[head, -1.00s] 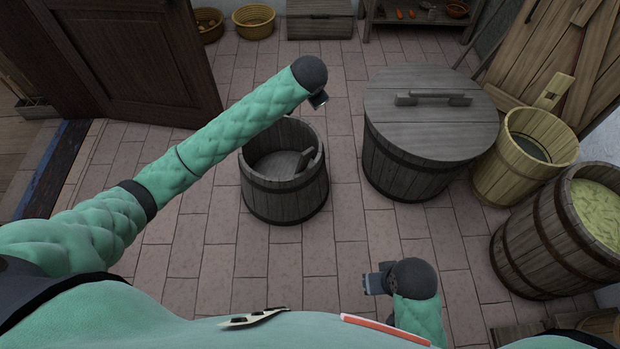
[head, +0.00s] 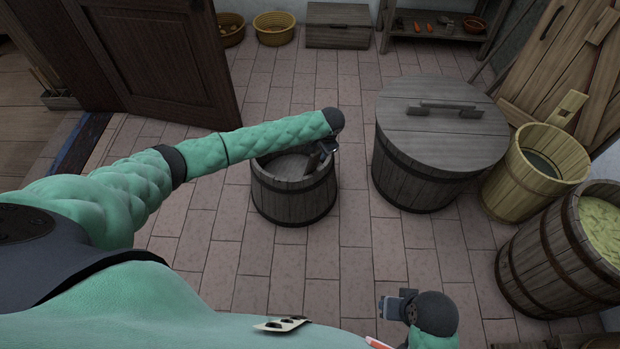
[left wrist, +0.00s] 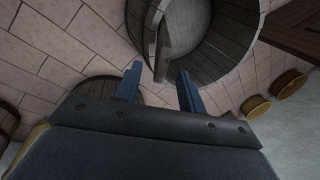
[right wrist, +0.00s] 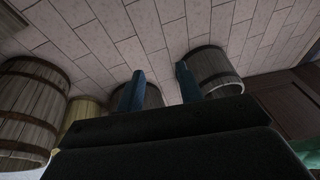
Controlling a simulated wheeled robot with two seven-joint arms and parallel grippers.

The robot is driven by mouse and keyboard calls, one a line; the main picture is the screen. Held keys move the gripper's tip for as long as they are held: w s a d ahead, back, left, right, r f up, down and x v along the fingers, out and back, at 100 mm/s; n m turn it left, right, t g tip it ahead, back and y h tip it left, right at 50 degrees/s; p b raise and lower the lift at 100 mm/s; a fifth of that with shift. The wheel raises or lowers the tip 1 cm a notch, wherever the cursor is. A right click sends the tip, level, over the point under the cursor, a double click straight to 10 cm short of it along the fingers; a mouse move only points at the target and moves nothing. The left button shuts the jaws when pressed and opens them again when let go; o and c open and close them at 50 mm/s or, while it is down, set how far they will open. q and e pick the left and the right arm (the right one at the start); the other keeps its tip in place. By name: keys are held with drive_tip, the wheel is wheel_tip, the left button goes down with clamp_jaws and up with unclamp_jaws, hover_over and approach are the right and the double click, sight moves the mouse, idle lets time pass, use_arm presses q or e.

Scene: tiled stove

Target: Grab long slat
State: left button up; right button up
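A grey wooden slat (head: 313,160) leans inside the small open tub (head: 292,200), near its right rim. In the left wrist view the slat (left wrist: 163,55) shows just beyond the fingertips, against the tub's rim; its full length is not clear. My left gripper (head: 333,147) is above the tub's right rim, close to the slat. In the left wrist view its fingers (left wrist: 158,78) are apart with nothing held between them. My right gripper (head: 385,307) is low, near my body and away from the tub. Its fingers (right wrist: 160,78) are apart and empty in the right wrist view.
A large lidded tub (head: 432,155) stands right of the small tub. A yellow bucket (head: 520,185) and a full barrel (head: 550,255) stand farther right. An open door (head: 165,60) is at the left. The tiled floor (head: 215,250) in front is clear.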

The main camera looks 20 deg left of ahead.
sight(317, 153)
use_arm(q)
drive_tip(key=shift+x, duration=1.1)
drive_tip(key=p+x, duration=0.1)
drive_tip(key=x, duration=0.2)
drive_tip(key=shift+w+a+f, duration=0.1)
drive_tip(key=shift+a+f, duration=0.2)
drive_tip(key=shift+f, duration=0.25)
clamp_jaws()
use_arm(e)
drive_tip(key=shift+s+d+r, duration=0.2)
drive_tip(key=shift+d+r, duration=0.25)
drive_tip(key=shift+d, duration=0.05)
drive_tip(key=shift+s+d+r, duration=0.15)
drive_tip(key=shift+d+r, duration=0.25)
drive_tip(key=shift+d, duration=0.05)
